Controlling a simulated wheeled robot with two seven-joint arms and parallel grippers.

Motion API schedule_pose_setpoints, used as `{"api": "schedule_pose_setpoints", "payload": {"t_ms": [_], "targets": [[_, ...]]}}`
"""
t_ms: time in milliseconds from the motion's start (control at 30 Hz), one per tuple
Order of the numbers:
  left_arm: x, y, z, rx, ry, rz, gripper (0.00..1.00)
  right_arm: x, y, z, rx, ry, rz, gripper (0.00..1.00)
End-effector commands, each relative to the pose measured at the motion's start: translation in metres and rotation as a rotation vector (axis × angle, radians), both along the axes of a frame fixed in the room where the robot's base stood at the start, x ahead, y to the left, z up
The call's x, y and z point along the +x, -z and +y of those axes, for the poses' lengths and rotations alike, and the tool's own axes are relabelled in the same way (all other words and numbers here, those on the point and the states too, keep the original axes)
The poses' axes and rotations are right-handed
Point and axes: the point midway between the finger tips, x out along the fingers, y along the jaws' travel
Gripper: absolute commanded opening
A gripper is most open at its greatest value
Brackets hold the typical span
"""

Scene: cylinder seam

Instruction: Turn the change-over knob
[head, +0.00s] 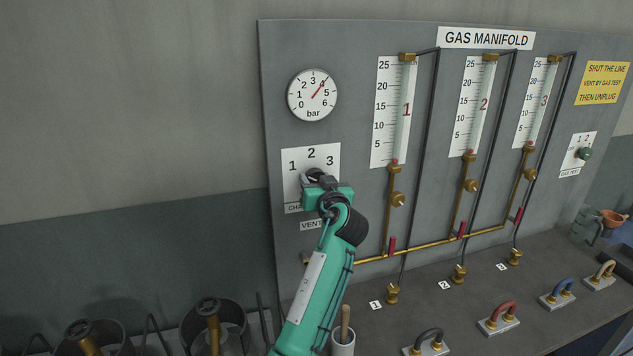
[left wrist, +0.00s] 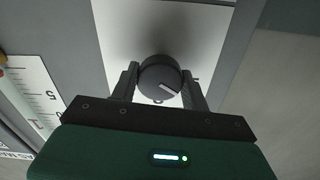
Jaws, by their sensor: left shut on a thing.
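The change-over knob (left wrist: 160,78) is a dark round knob with a white pointer mark, seen in the left wrist view between the fingers. In the head view the knob (head: 315,174) is mostly hidden by my left gripper (head: 322,183). It sits on a white plate (head: 326,156) marked 1, 2 and 3. My left gripper, also in the left wrist view (left wrist: 160,88), is shut on the knob with one finger on each side. From the head view I cannot tell which number the pointer faces. My right gripper is not in view.
A bar gauge (head: 312,95) is above the plate. Three glass tubes with scales (head: 395,112) and brass pipes stand to the right on the grey panel (head: 350,50). Several coloured padlocks (head: 500,316) and a cup (head: 343,342) are on the bench below.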

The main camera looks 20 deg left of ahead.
Motion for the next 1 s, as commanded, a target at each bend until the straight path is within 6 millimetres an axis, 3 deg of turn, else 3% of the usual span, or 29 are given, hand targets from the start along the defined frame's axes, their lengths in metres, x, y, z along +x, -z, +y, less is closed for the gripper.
{"api": "schedule_pose_setpoints", "payload": {"t_ms": [467, 1000], "targets": [[0.000, -0.002, 0.001, 0.307, -0.002, 0.207, 0.23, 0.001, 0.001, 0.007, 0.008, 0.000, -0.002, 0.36], [0.000, -0.003, 0.000, 0.688, -0.001, 0.463, 0.23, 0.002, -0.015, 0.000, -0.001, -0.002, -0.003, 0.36]]}}
